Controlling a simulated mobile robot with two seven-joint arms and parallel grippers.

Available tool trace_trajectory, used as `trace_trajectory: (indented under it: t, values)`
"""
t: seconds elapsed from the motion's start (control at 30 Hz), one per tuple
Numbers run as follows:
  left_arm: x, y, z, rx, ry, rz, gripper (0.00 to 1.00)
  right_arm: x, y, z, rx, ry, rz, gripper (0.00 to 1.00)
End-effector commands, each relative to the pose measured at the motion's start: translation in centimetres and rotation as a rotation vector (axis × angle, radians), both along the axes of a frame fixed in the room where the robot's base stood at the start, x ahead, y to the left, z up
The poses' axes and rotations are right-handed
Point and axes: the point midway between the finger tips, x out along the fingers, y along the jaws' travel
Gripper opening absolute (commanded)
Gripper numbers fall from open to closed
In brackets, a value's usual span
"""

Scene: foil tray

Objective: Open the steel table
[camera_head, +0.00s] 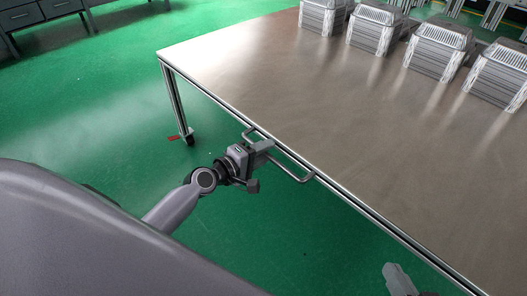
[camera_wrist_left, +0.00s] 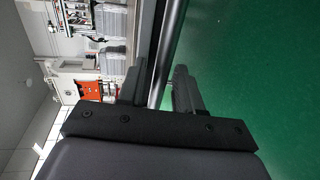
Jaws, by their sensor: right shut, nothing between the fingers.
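The steel table (camera_head: 300,85) has a broad brushed top and a grey bar handle (camera_head: 292,177) along its near edge. My left gripper (camera_head: 262,148) is at the handle's left part. In the left wrist view its two fingers (camera_wrist_left: 158,90) stand apart, one on each side of a shiny bar (camera_wrist_left: 166,55). Gaps show beside the bar, so the fingers look open around it. Whether a finger touches it cannot be told. My right gripper (camera_head: 398,279) shows only in part at the lower right, shut and empty, apart from the table edge.
Several stacks of clear and grey trays (camera_head: 378,27) stand along the table's far side. A table leg with a caster (camera_head: 188,138) stands at the left corner. The green floor (camera_head: 90,120) is clear on the left. Grey cabinets (camera_head: 45,25) stand at the back left.

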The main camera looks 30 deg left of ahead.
Motion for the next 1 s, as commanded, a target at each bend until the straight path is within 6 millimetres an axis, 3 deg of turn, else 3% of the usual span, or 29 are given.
trace_trajectory:
  t: [0.17, 0.6, 1.0]
  values:
    - [-1.0, 0.4, 0.3, 0.000, 0.001, 0.000, 0.34, 0.0, -0.1, 0.3, -0.007, -0.003, -0.001, 0.00]
    - [-6.0, 2.2, 1.3, 0.002, 0.002, 0.000, 0.34, -0.4, -0.6, 0.2, -0.042, -0.001, -0.012, 0.00]
    - [-6.6, 2.4, 1.4, 0.000, 0.000, 0.000, 0.34, -0.3, -0.7, 0.1, -0.048, 0.000, -0.012, 0.00]
